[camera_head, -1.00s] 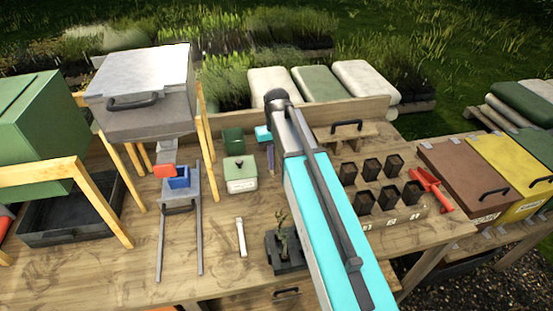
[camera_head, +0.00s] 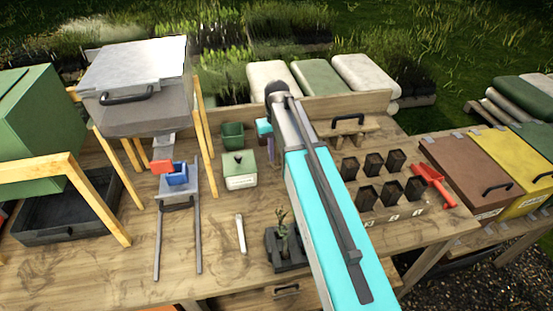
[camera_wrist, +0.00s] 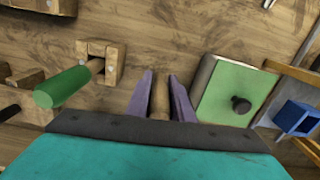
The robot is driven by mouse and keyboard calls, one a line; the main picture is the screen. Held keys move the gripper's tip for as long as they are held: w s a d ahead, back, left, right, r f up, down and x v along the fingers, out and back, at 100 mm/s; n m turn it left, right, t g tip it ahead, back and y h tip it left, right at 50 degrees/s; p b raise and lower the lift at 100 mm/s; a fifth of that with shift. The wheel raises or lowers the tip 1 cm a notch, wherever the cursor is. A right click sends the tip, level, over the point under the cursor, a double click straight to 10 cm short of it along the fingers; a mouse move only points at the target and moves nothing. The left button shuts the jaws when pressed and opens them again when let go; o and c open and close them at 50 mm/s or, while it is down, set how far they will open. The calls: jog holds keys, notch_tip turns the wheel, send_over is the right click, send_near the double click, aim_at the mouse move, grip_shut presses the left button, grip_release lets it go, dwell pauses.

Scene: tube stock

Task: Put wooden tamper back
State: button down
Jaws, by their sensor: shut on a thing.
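My gripper (camera_wrist: 161,76) shows two purple fingers in the wrist view, shut on a brown wooden piece (camera_wrist: 161,102), seemingly the wooden tamper. Its lower end and full shape are hidden. In the head view, only a small part of my gripper (camera_head: 265,129) shows behind my arm, above the far part of the bench. The gripper is between a wooden bracket (camera_wrist: 113,57), with a green-handled tool (camera_wrist: 62,87) in it, and a green lidded box (camera_wrist: 232,92). In the head view the lidded box (camera_head: 240,168) stands left of my arm.
A seedling tray (camera_head: 287,252) sits near the front edge.

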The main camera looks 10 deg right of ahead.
jog(key=shift+s+f, duration=0.1)
jog(key=shift+f, duration=0.4)
jog(key=shift+f+b, duration=0.55)
jog(key=shift+f, duration=0.05)
jog(key=shift+f, duration=0.15)
jog(key=c, duration=1.6)
grip_release()
jog(key=shift+o, duration=0.2)
notch_tip(320, 180, up, 11)
jog(key=p, duration=0.6)
jog(key=shift+r, duration=0.65)
